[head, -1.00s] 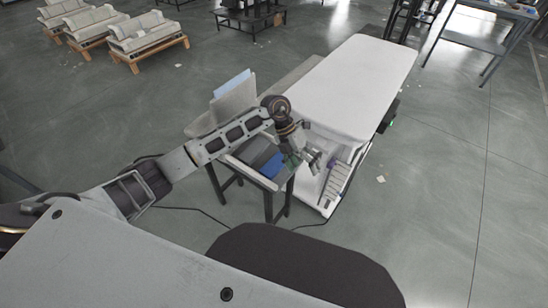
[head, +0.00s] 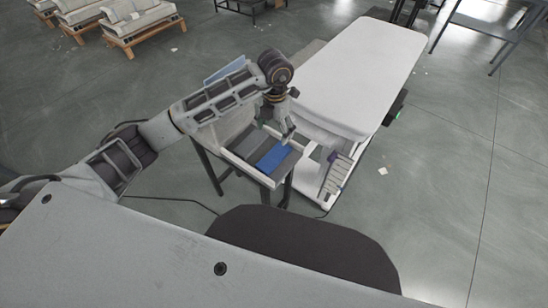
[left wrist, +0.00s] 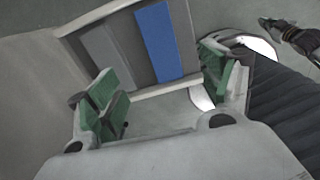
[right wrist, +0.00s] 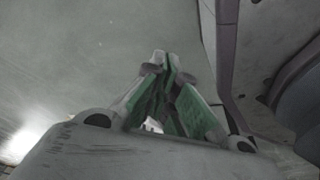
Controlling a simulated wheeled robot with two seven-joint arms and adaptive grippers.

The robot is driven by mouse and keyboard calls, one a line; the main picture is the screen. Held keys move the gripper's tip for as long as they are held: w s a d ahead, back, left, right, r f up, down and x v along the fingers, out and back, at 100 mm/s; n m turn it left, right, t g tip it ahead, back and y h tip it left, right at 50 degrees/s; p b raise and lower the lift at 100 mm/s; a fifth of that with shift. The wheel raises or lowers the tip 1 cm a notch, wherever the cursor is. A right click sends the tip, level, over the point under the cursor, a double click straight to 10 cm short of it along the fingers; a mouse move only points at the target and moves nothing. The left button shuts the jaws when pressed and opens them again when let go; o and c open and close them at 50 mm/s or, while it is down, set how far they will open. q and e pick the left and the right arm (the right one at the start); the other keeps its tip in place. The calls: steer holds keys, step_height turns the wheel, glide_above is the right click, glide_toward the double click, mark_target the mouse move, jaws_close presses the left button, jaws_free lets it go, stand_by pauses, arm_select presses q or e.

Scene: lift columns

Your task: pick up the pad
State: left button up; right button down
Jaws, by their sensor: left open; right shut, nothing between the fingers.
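A blue pad (head: 273,160) lies in a shallow light tray (head: 237,163) on a small dark-legged stand. My left gripper (head: 287,133) hangs over the tray near the far end of the blue pad. In its wrist view my left gripper (left wrist: 162,68) has its green fingers wide apart, nothing between them. My right gripper (right wrist: 168,75) is shut and empty, pointing over the floor.
A long white-covered table (head: 362,75) stands right behind the stand. A white lower shelf with a grey ribbed part (head: 338,172) is just right of the tray. A light upright panel stands behind the tray. Open floor (head: 440,190) lies to the right.

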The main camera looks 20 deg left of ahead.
arm_select(q)
glide_above(274, 156)
steer(key=f, duration=0.8)
steer(key=shift+w+f+b, duration=0.1)
steer(key=shift+w+b, duration=0.15)
steer(key=shift+b, duration=0.1)
steer(key=shift+f, duration=0.15)
steer(key=shift+s+d+f, duration=0.1)
steer(key=shift+s+f, duration=0.05)
steer(key=shift+f, duration=0.45)
step_height(274, 156, down, 3)
steer(key=shift+s+r, duration=0.15)
steer(key=shift+r, duration=0.05)
steer(key=shift+f, duration=0.7)
steer(key=c, duration=1.2)
arm_select(e)
steer(key=shift+w+a+r, duration=1)
steer(key=shift+r, duration=0.1)
